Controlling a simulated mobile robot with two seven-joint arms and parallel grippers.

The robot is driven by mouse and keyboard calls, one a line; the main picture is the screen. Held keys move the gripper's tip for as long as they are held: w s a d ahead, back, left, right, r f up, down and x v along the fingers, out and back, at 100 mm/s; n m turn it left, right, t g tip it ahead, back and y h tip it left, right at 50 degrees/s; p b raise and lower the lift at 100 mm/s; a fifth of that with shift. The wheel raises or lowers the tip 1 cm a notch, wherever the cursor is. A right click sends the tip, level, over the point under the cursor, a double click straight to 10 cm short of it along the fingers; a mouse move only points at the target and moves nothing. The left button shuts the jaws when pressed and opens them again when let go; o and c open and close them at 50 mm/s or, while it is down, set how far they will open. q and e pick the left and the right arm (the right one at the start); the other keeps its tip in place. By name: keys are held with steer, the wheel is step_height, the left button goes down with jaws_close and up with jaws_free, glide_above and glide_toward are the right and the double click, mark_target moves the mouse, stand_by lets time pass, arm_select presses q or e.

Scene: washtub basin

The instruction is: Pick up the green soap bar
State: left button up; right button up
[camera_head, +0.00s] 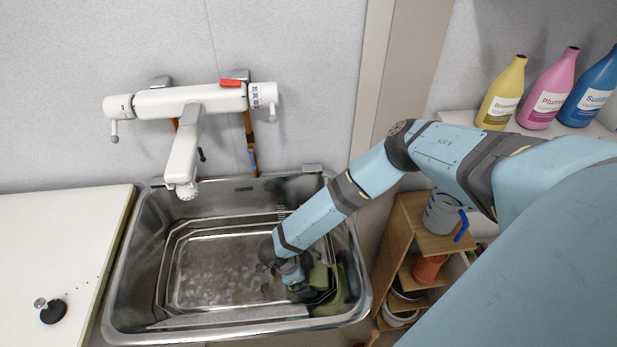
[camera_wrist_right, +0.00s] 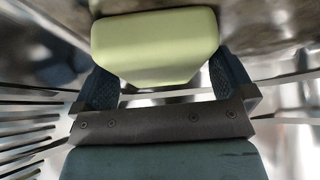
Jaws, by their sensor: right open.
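The green soap bar (camera_wrist_right: 155,45) is a pale green block with rounded edges in the right wrist view. It lies between the two blue fingers of my right gripper (camera_wrist_right: 163,70), partly beyond their tips. The fingers are open, one at each side of the bar; whether they touch it is hard to tell. In the head view my right gripper (camera_head: 298,284) is down in the right part of the metal basin (camera_head: 130,285). Green shapes (camera_head: 320,277) show beside it there, partly hidden by the gripper. My left gripper is not in view.
A white tap (camera_head: 183,160) hangs over the basin's left side. A wire rack (camera_head: 165,270) lines the basin. A wooden shelf (camera_head: 405,225) with a grey jug (camera_head: 440,215) stands right of it. Bottles (camera_head: 503,92) stand on a ledge. A white counter (camera_head: 50,240) is at left.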

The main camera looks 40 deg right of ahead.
stand_by(0.3)
steer(key=c, duration=1)
